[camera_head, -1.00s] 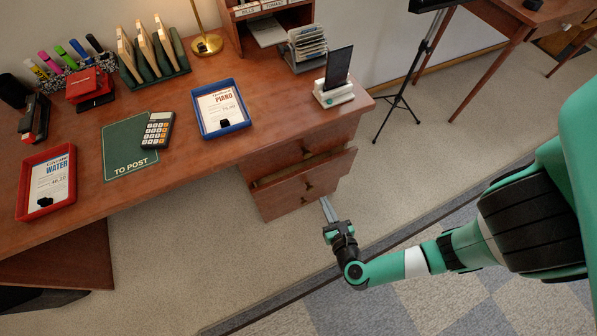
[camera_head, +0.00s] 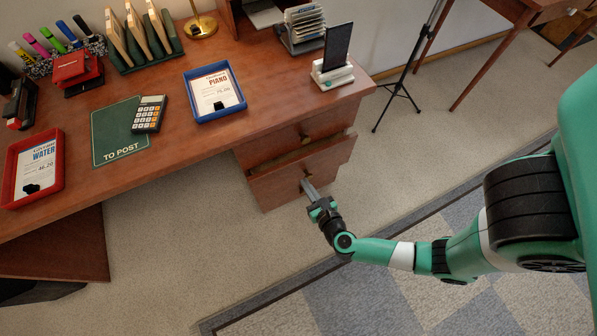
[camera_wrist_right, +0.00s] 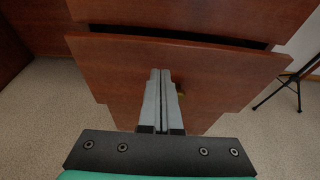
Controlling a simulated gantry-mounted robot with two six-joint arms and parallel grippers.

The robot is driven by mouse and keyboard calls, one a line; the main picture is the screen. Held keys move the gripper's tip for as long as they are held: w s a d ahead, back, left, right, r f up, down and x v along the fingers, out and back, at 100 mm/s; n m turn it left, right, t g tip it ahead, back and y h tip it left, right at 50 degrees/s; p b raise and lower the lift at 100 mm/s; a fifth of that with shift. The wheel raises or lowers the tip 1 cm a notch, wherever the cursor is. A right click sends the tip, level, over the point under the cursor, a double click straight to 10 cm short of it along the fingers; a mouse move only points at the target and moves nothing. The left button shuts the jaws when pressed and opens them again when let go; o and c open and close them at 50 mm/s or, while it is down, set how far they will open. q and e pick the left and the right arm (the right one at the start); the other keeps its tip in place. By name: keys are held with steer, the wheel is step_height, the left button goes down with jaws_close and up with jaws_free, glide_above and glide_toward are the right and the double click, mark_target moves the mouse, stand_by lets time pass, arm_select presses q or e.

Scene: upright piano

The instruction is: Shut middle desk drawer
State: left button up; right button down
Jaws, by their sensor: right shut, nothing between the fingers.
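The middle desk drawer (camera_head: 282,183) stands partly open below the closed top drawer, its open top showing as a dark gap in the head view. My left gripper is not in view.
The desktop holds a blue tray (camera_head: 243,108), a red tray (camera_head: 10,168), a calculator (camera_head: 149,114) and a phone stand (camera_head: 332,76). A black tripod stand (camera_head: 398,90) stands right of the desk. The carpet (camera_head: 400,150) between them is clear.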

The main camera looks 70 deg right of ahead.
mark_target(294, 163)
steer(key=x, duration=0.3)
steer(key=r+b+x, duration=0.1)
steer(key=x, duration=0.1)
steer(key=shift+w+d+f, duration=0.1)
steer(key=shift+w+d, duration=0.15)
steer(key=shift+w, duration=0.05)
steer(key=shift+w+d, duration=0.1)
steer(key=shift+d, duration=0.05)
steer(key=w+d, duration=0.3)
steer(key=shift+w+d, duration=0.1)
steer(key=shift+w, duration=0.05)
